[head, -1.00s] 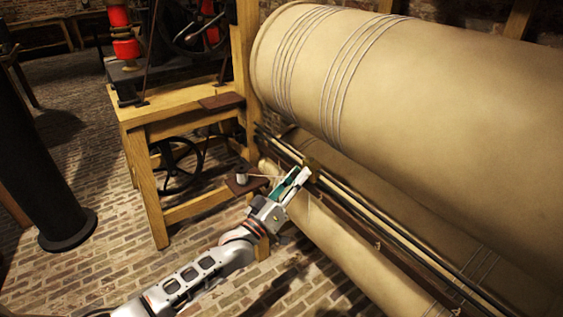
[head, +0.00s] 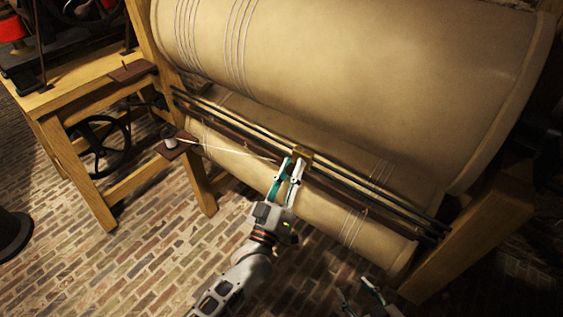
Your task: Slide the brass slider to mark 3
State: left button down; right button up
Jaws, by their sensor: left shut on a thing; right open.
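The brass slider (head: 302,152) sits on the dark rails (head: 355,193) in front of the large tan drum, about midway along them. My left gripper (head: 293,168) is shut on the slider, and its fingers partly hide the slider's near side. A pale thread (head: 235,150) runs from a white spool (head: 170,142) at the left to the slider. I cannot make out any numbered mark along the rails. My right gripper (head: 369,296) shows only in part at the bottom edge, open, well below the rails and apart from the slider.
The large tan drum (head: 340,75) with cord windings fills the space above the rails. A thinner tan roller (head: 330,209) lies below them. A wooden frame post (head: 465,240) stands at the right end, and a wooden bench (head: 75,95) at the left. The brick floor is open in front.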

pick_arm(q)
jog(key=shift+s+d, duration=0.2)
jog(key=c, duration=1.7)
grip_release()
jog(key=shift+s+a+f, duration=0.1)
jog(key=v, duration=1.1)
jog(key=shift+s+a+f, duration=0.1)
jog(key=shift+s, duration=0.25)
jog(key=shift+f, duration=0.1)
